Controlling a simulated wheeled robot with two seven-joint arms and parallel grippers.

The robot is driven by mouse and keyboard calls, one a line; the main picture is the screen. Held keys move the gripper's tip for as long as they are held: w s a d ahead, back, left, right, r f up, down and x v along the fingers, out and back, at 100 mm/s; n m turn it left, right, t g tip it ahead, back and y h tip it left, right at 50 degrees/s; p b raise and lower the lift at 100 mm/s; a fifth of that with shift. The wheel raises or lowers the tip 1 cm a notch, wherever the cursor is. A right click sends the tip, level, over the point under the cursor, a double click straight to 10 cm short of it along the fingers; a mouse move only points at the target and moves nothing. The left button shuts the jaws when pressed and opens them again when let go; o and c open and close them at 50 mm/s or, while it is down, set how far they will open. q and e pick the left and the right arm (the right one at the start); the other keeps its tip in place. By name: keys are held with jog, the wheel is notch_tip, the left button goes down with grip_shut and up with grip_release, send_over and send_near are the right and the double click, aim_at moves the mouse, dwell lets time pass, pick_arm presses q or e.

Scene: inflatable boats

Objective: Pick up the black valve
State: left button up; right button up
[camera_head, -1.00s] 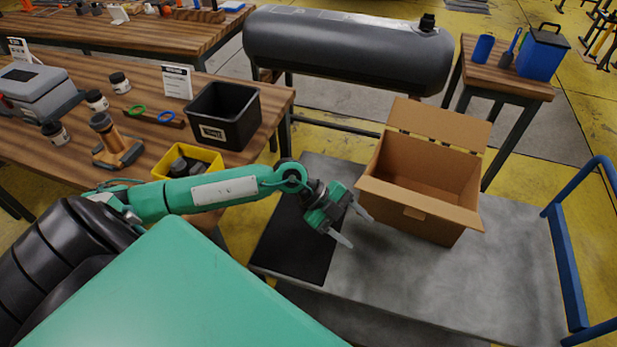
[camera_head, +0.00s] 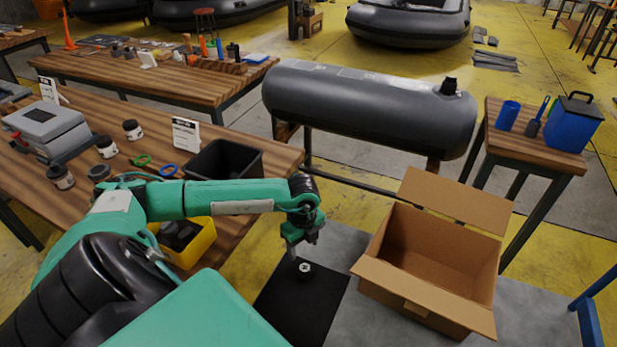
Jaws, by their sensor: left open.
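A small round black valve (camera_head: 304,268) with a pale metallic centre lies on the black mat (camera_head: 290,309). My left gripper (camera_head: 302,247) points down just above and behind the valve in the picture, its fingers apart and empty. I cannot tell the exact gap between fingertips and valve. Dark parts, perhaps more valves, sit in the yellow bin (camera_head: 203,243), partly hidden by my left arm. A black fitting (camera_head: 448,86) stands on top of the grey inflatable tube (camera_head: 370,112). My right gripper is out of view.
An open cardboard box (camera_head: 425,285) stands right of the mat on the grey cart top (camera_head: 343,240). A black bin (camera_head: 225,160) and jars are on the wooden table (camera_head: 85,120) at left. A blue cart handle (camera_head: 597,300) is at lower right.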

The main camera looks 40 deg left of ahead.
pick_arm(q)
send_over(304, 267)
notch_tip(304, 267, down, 6)
jog(key=shift+r, duration=0.25)
notch_tip(304, 267, down, 5)
jog(key=shift+r+p, duration=0.1)
jog(key=shift+p, duration=0.3)
jog(key=shift+f, duration=0.25)
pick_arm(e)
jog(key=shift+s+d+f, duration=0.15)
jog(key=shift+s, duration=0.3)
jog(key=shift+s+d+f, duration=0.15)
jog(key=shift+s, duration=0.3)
pick_arm(q)
jog(key=shift+c, duration=0.5)
jog(key=c, duration=0.7)
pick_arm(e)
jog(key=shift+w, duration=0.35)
